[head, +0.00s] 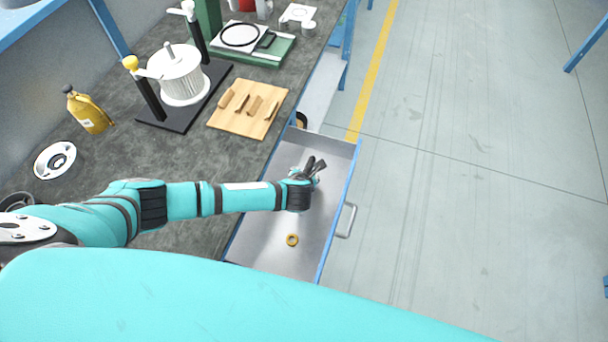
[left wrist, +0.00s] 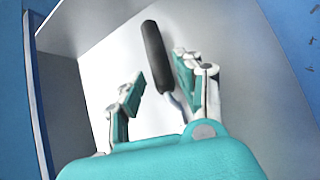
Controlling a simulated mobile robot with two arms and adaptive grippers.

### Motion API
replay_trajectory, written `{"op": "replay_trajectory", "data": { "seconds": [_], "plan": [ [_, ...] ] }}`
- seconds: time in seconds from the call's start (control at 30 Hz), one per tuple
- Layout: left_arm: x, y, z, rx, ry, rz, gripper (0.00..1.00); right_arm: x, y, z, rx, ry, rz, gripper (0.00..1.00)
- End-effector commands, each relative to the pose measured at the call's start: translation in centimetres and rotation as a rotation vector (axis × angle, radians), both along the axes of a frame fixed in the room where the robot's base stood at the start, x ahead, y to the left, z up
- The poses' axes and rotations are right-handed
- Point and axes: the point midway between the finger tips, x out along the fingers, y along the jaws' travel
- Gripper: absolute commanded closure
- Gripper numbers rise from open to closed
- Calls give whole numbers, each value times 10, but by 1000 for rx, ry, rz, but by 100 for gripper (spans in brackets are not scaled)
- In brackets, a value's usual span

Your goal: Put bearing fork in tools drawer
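The tools drawer (head: 318,222) is pulled open below the bench, and its bare floor and walls show in the head view. My left gripper (head: 312,168) is over the drawer. In the left wrist view, its two fingers (left wrist: 158,82) are apart. A tool with a black handle and a thin metal shaft, apparently the bearing fork (left wrist: 157,55), shows between and beyond the fingertips, closer to the right-hand finger. No firm grip on it shows. Its far end is hidden behind the gripper, and I cannot tell whether it touches the drawer floor. My right gripper is out of view.
A small yellow ring (head: 292,240) lies in the drawer's near part. On the bench stand a wooden board (head: 248,108) with several pieces, a white ribbed rotor on a black stand (head: 178,78), a yellow bottle (head: 88,110) and a green scale. The floor right of the drawer is clear.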

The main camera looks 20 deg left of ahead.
Motion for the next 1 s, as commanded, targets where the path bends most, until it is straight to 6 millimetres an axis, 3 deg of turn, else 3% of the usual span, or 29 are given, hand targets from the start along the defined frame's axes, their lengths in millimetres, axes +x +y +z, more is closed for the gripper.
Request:
{"op": "replay_trajectory", "data": {
  "seconds": [0.07, 0.47, 1.0],
  "plan": [
    [0, 0, 0, 0, 0, 0, 52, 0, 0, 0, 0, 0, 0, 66],
    [-5, 0, 5, 0, 1, 0, 52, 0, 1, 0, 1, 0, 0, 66],
    [-67, -12, 75, -2, 1, -2, 52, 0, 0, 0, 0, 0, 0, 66]
  ]
}}
